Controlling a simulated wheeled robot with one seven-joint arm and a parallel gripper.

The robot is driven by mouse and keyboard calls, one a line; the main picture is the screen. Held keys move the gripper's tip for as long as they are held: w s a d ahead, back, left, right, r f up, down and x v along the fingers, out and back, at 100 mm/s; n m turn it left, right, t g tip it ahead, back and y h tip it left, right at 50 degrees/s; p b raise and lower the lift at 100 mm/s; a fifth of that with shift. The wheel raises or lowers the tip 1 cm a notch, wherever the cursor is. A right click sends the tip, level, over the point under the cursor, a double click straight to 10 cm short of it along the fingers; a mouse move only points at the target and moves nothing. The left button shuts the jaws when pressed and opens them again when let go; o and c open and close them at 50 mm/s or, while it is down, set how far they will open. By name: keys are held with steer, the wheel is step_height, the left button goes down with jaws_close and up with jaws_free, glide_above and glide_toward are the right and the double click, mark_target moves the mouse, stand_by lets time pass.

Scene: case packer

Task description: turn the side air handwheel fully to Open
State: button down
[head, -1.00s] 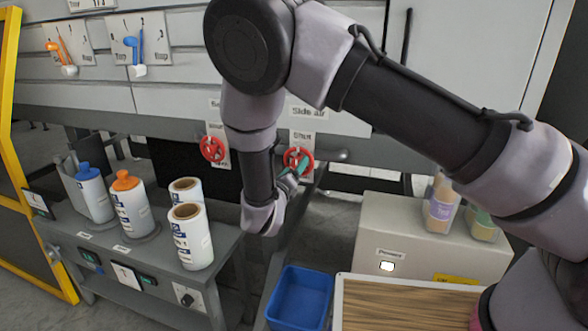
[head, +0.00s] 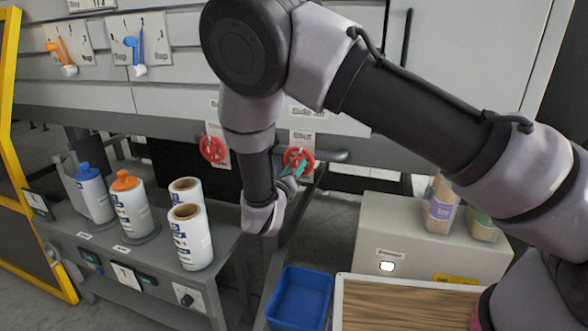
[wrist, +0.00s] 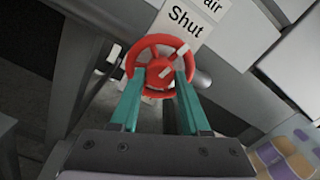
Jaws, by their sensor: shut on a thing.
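The side air handwheel (head: 298,160) is a red spoked wheel under a label reading "Side air" and "Shut" on the machine's grey front. In the wrist view the red wheel (wrist: 157,62) shows a white mark on its upper right spoke. My gripper (wrist: 160,80) has two green fingers, shut on the lower part of the wheel. In the head view my gripper (head: 293,170) reaches the wheel from below left. The arm hides part of the panel between the two wheels. The "Shut" label (wrist: 190,15) stands above the wheel in the wrist view.
A second red handwheel (head: 213,148) is to the left. White bottles with blue (head: 93,195) and orange (head: 132,205) caps and two rolls (head: 190,237) stand on a grey bench. A blue bin (head: 300,298) and a grey box (head: 420,240) are below right.

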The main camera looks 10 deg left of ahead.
steer(key=m, duration=0.9)
steer(key=shift+f, duration=0.1)
steer(key=m, duration=0.4)
steer(key=shift+m, duration=0.3)
steer(key=m, duration=0.3)
steer(key=shift+m, duration=0.3)
steer(key=m, duration=0.4)
steer(key=shift+m, duration=0.3)
steer(key=m, duration=0.3)
steer(key=shift+m, duration=0.3)
steer(key=m, duration=0.4)
steer(key=shift+m, duration=2.1)
